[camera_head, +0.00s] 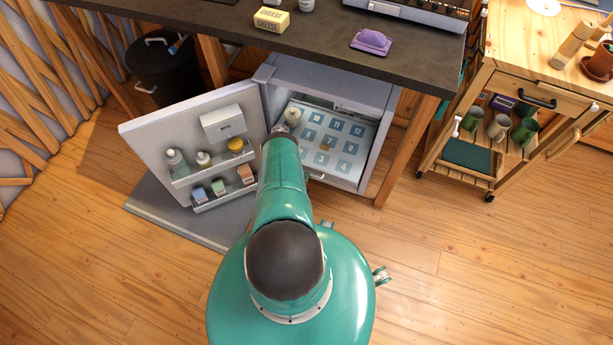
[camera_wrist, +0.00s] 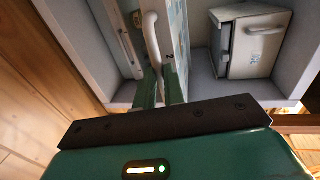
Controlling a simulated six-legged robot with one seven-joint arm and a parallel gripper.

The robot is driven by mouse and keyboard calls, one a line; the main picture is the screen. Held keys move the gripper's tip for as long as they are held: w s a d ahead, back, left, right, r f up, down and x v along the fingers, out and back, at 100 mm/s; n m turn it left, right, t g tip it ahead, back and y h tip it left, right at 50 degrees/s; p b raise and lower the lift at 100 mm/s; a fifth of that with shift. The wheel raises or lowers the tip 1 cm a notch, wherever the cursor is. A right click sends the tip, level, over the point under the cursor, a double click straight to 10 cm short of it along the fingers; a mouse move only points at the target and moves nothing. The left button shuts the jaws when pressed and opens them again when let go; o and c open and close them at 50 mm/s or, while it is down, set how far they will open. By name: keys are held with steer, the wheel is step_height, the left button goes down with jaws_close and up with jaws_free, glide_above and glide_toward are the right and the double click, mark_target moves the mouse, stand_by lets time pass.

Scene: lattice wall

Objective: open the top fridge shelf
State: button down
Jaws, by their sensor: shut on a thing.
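The small fridge (camera_head: 375,95) stands under the dark counter with its door (camera_head: 145,135) swung open to the left. Inside, a pale shelf (camera_head: 345,165) carries a grid of blue numbered squares and has a small handle at its front edge. In the wrist view the shelf's numbered face (camera_wrist: 173,22) is seen close up. A white curved handle (camera_wrist: 151,38) runs down to my gripper (camera_wrist: 160,85). The two green fingers are close together and shut on this handle. In the head view my arm hides the gripper and part of the fridge opening.
Door racks hold several bottles and cartons (camera_head: 220,187). A white box (camera_wrist: 253,42) sits inside the fridge to the right in the wrist view. The counter (camera_head: 310,40) overhangs the fridge. A wooden cart (camera_head: 490,60) stands right; floor before it is clear.

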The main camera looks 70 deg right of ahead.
steer(key=shift+w+a, duration=0.1)
steer(key=shift+w, duration=0.1)
steer(key=c, duration=1.5)
jaws_free()
steer(key=shift+s, duration=0.1)
steer(key=shift+a, duration=0.1)
steer(key=v, duration=1.3)
steer(key=shift+a+r, duration=0.15)
steer(key=shift+a, duration=0.1)
